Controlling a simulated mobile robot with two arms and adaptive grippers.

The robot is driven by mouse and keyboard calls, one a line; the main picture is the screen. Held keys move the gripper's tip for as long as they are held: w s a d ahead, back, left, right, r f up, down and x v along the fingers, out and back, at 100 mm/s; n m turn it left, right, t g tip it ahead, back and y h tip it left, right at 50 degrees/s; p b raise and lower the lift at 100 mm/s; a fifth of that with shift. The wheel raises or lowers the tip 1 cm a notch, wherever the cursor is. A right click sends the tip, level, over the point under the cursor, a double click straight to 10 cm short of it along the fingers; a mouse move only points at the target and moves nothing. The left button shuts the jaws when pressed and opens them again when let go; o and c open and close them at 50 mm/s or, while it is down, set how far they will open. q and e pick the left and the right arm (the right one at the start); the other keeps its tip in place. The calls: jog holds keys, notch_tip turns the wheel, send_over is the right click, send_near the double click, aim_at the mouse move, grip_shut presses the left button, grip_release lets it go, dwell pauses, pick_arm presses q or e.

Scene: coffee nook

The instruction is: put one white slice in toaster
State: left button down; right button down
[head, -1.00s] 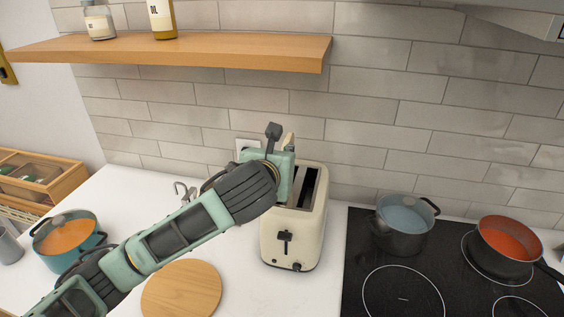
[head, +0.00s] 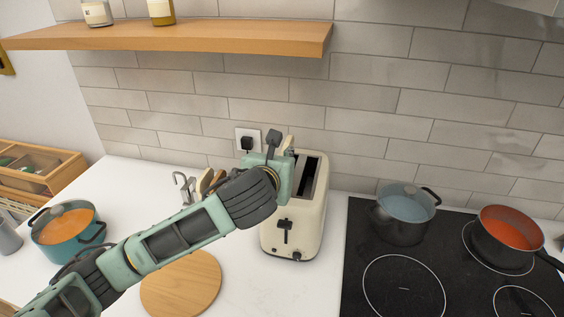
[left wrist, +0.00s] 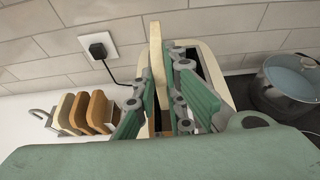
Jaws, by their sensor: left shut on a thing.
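My left gripper (left wrist: 163,105) is shut on a pale white slice (left wrist: 157,60), held upright on edge between its fingers. In the head view a bit of the white slice (head: 288,142) shows behind the gripper. The cream toaster (head: 293,233) stands on the counter, and it also shows in the left wrist view (left wrist: 228,88). The slice is over the toaster's left side; the fingers hide its lower edge, so I cannot tell whether it is inside the slot. One dark slot is visible and looks empty. My right gripper is out of view.
A rack with several bread slices (left wrist: 97,110), pale and brown, stands left of the toaster. A plugged socket (head: 247,140) is on the wall. A round board (head: 182,285) lies in front. The hob with a grey pot (head: 403,230) and red-filled pan (head: 508,250) is right.

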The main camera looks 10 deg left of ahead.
pick_arm(q)
jog(key=c, duration=1.7)
grip_release()
jog(key=shift+c, duration=0.2)
jog(key=v, duration=1.2)
